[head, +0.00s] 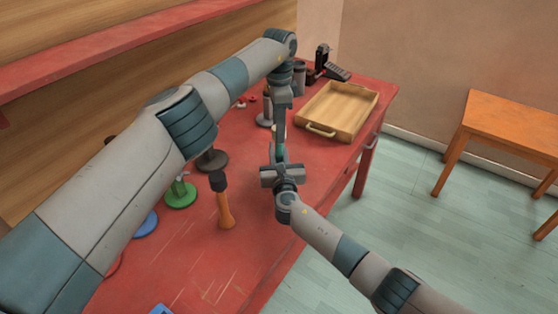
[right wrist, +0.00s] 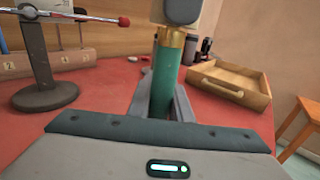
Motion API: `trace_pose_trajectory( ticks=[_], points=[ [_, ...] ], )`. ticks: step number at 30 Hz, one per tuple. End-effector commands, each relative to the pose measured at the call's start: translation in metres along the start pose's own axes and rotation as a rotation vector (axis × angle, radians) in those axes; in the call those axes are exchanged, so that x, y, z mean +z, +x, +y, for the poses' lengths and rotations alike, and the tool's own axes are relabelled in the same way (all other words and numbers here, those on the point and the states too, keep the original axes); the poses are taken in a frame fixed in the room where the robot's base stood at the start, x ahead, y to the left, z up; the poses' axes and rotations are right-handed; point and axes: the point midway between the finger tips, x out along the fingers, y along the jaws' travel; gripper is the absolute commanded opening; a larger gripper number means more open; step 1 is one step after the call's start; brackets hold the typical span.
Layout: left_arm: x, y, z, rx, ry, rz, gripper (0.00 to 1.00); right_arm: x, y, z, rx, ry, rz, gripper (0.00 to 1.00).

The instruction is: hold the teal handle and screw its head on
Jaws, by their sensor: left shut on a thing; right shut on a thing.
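The teal handle (right wrist: 163,80) stands upright in the right wrist view, with a brass collar (right wrist: 173,37) at its top. My right gripper (right wrist: 162,105) is shut around its lower part; in the head view this gripper (head: 280,162) is over the red table. Only a bit of the teal handle (head: 279,153) shows in the head view. My left gripper (head: 278,145) points down from above and meets the handle's top. A pale block, seemingly the head (right wrist: 168,10), sits directly above the collar, beside a dark grey part. The left fingertips and the seating of the head are mostly hidden.
A wooden tray (head: 318,129) lies on the red table (head: 190,260) at the back right. A black-topped mallet (head: 224,207) stands left of the grippers. A green stand (head: 180,195) and a dark stand (head: 212,161) are further left. A wooden side table (head: 515,125) stands apart on the right.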

Motion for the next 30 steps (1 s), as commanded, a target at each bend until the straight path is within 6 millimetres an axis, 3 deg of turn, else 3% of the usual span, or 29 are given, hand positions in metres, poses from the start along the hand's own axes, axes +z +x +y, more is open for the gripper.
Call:
trace_pose_trajectory(
  ticks=[5, 30],
  points=[
    [0.0004, -0.0002, -0.0008, -0.002, 0.179, 0.000, 0.05, -0.0004, -0.0003, 0.0002, 0.001, 0.000, 0.000, 0.00],
    [0.0002, 0.0005, -0.0010, -0.001, 1.469, -0.002, 0.05, -0.0005, -0.0004, 0.0006, 0.001, -0.001, 0.000, 0.00]
  ],
)
